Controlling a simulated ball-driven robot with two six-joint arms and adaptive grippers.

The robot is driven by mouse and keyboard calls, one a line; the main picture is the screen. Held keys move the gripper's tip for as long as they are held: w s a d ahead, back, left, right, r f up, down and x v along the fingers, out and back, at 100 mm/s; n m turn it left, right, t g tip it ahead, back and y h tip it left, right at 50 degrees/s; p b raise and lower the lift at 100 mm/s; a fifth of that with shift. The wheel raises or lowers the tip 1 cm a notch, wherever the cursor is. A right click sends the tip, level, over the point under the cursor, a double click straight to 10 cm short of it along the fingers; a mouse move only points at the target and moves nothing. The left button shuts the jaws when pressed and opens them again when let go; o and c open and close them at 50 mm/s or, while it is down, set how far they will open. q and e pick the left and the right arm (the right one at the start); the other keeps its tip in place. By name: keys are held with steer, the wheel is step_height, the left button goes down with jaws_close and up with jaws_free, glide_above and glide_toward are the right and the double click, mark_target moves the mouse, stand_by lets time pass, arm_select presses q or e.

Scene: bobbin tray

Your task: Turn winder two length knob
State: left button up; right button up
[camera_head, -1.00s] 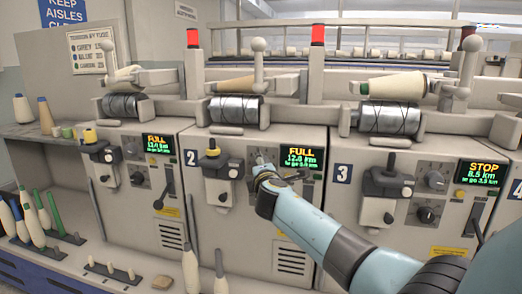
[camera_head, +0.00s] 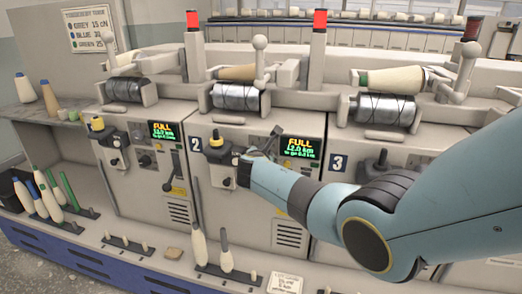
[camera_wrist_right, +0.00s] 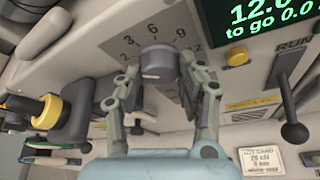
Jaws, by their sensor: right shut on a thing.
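Winder two's front panel (camera_head: 233,180) is in the middle of the head view, with a "2" and a lit screen (camera_head: 301,148) reading FULL and about 12.0 km. In the right wrist view, the round dark grey length knob (camera_wrist_right: 158,66) sits on a dial plate marked 3, 6 and 9. My right gripper (camera_wrist_right: 157,77) has one finger on each side of the knob and is shut on it. In the head view my right gripper (camera_head: 252,160) covers the knob. My left gripper is not in view.
In the right wrist view, a black lever (camera_wrist_right: 290,115) marked RUN stands right of the knob, and a black part with a yellow ring (camera_wrist_right: 47,111) is at left. White bobbins (camera_head: 200,243) stand upright on the ledge below winder two. Winder three is partly behind my arm.

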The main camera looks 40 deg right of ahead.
steer(key=shift+f+n, duration=0.1)
steer(key=shift+n, duration=0.3)
steer(key=shift+g+p, duration=0.3)
steer(key=o, duration=1.1)
steer(key=shift+o, duration=0.3)
steer(key=v, duration=1.2)
steer(key=shift+a, duration=0.2)
